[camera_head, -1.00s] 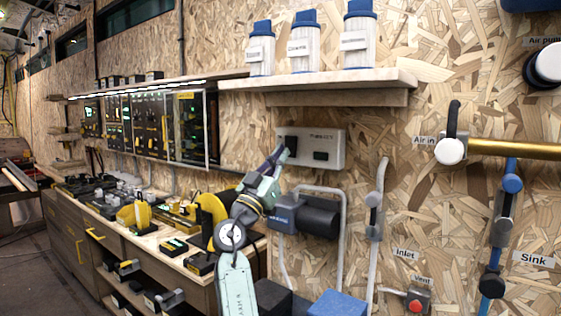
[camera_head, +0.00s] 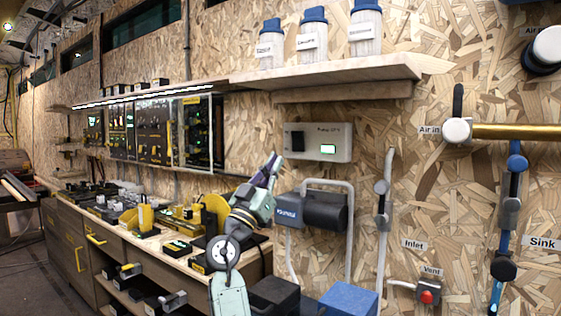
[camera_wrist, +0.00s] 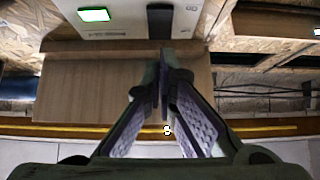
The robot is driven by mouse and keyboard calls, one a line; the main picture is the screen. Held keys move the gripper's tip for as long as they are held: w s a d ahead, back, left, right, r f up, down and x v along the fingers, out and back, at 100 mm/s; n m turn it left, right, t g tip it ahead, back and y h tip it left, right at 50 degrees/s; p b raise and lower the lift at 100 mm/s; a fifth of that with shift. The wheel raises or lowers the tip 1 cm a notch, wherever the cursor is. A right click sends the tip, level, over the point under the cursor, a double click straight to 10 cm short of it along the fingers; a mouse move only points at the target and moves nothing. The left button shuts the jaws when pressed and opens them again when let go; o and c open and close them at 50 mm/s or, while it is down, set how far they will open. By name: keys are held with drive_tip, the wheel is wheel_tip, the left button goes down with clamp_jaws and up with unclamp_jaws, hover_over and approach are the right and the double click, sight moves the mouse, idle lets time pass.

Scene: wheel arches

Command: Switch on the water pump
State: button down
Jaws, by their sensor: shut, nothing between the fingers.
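The pump switch box (camera_head: 318,142) is a pale panel on the wall under the shelf. It has a dark rocker switch (camera_head: 297,140) on its left and a small lit green-white display (camera_head: 328,149) on its right. The dark pump (camera_head: 325,211) is on the wall below it. My gripper (camera_head: 274,160) is shut and empty, just left of and slightly below the box, apart from it in the head view. In the wrist view the fingertips (camera_wrist: 165,75) are below the dark switch (camera_wrist: 159,22), and the lit display (camera_wrist: 94,14) shows at the upper left.
A shelf (camera_head: 345,75) with blue-capped filters (camera_head: 313,35) juts out above the box. Grey pipes (camera_head: 384,205) and an air valve (camera_head: 457,130) are to the right. A bench (camera_head: 130,240) with small items stands at the left. A blue block (camera_head: 343,299) is below.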

drive_tip(key=s+a+f+b, duration=0.1)
drive_tip(key=s+a+f, duration=0.1)
drive_tip(key=f, duration=0.3)
drive_tip(key=shift+s+f, duration=0.4)
drive_tip(key=shift+s, duration=0.1)
